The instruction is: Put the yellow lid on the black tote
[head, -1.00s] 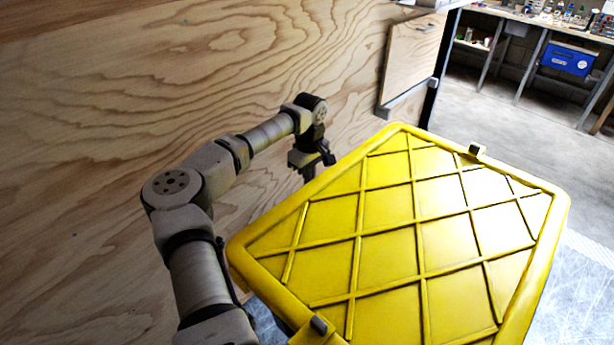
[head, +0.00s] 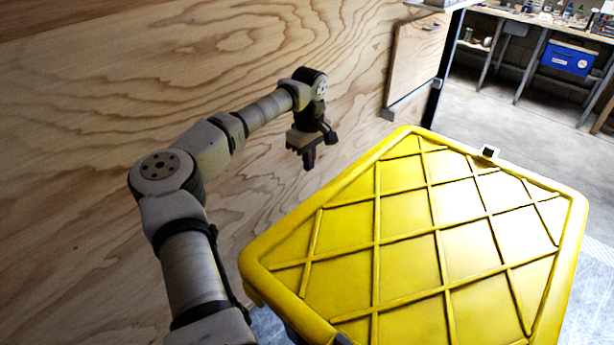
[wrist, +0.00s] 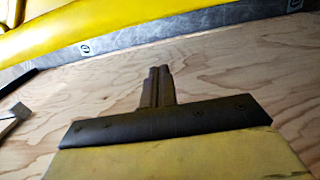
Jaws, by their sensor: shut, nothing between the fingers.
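The yellow lid (head: 405,240) is large and ribbed in a diamond pattern. It lies roughly level at the centre right of the head view, and its yellow edge shows at the top of the wrist view (wrist: 110,18). The black tote is mostly hidden beneath it, so I cannot tell how the lid sits on it. My gripper (head: 309,160) is up and to the left of the lid's far left edge, apart from it, in front of the plywood wall. Its fingers are together and empty, as the wrist view (wrist: 158,85) also shows.
A plywood wall (head: 120,90) runs along the left, close to my arm. A workbench (head: 540,22) with a blue box (head: 569,58) stands at the back right. The concrete floor (head: 490,112) between is clear.

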